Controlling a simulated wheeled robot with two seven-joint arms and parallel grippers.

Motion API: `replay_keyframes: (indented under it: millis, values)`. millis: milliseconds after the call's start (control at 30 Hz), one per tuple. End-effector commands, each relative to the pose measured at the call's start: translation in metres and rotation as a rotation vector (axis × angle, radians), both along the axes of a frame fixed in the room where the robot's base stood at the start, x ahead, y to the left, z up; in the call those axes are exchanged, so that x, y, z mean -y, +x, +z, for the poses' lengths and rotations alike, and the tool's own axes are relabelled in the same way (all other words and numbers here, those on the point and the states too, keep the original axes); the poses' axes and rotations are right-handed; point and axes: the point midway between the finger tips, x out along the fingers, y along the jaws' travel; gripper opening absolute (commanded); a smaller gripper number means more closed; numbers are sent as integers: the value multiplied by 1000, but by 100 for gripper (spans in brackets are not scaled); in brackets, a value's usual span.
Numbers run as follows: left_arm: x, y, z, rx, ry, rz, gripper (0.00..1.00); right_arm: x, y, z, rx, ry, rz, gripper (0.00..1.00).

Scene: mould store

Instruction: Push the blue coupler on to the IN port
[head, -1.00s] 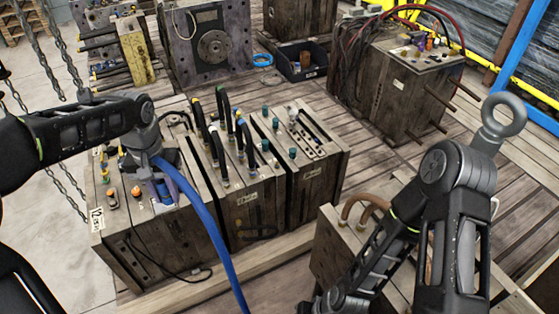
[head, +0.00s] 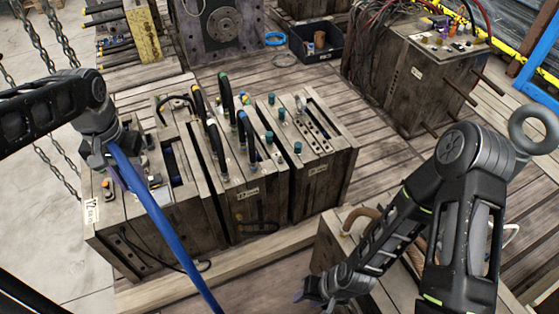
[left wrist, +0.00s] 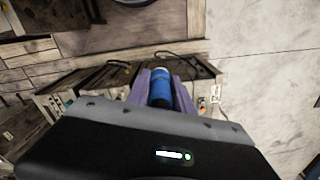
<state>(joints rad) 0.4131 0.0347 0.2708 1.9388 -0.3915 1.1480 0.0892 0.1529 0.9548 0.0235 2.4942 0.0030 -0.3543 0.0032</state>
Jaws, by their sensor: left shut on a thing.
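My left gripper (head: 122,170) is over the left end of the nearest mould block (head: 190,228), its purple fingers pointing down. In the left wrist view the purple fingers (left wrist: 161,92) are shut around the blue coupler (left wrist: 161,90). A blue hose (head: 165,225) runs from the gripper down to the front. An orange-tipped fitting (head: 105,183) stands on the block's top, just left of the gripper. I cannot read which port is IN, nor see whether the coupler touches one. My right gripper (head: 318,296) is low at the front; its fingers are too unclear to judge.
Upright black hoses with yellow and blue ends (head: 218,125) stand close right of the left gripper. Teal-capped fittings (head: 281,114) are on the block beyond. A dark bin (head: 316,45) and a hose-covered mould (head: 410,85) stand behind. Chains (head: 45,150) hang at left.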

Motion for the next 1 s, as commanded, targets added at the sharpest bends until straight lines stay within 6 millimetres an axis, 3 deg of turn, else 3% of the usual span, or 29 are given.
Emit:
replay_keyframes:
  millis: [133,300,433,800,1000]
  values:
    - [0,0,9,1,0,0,0,2,1,8,1,-2,-5,36]
    - [0,0,40,1,0,0,0,2,1,39,1,-2,-4,36]
    - [0,0,53,1,0,0,0,1,1,53,1,-1,-3,36]
    - [2,3,49,1,0,-2,0,1,0,49,0,-1,-2,36]
    - [30,34,31,-2,-6,-29,0,1,-1,44,-4,-4,-2,36]
